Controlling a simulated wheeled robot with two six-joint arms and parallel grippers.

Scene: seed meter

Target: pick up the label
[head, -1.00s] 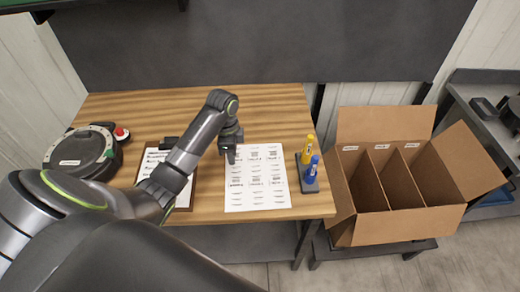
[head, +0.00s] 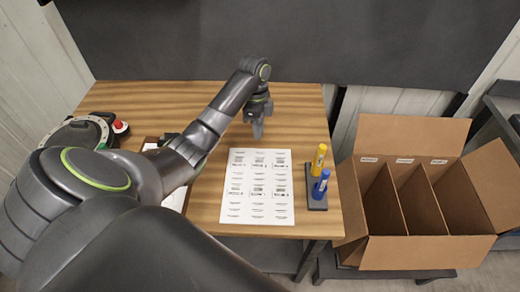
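The label sheet (head: 257,188) lies flat on the wooden table, a white page with rows of small printed labels. I cannot tell which single label is meant. My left gripper (head: 257,132) points down just beyond the sheet's far edge, above the bare table. Its fingers are small and close together, and I cannot see whether there is a gap or anything between them. My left arm crosses the view from the lower left and hides part of the clipboard (head: 176,197). My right gripper is not in the view.
A yellow marker (head: 319,159) and a blue marker (head: 321,185) stand in a dark holder (head: 317,205) right of the sheet. A cardboard box (head: 410,252) with three compartments stands further right. A round device (head: 75,133) and red button (head: 120,127) are at left.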

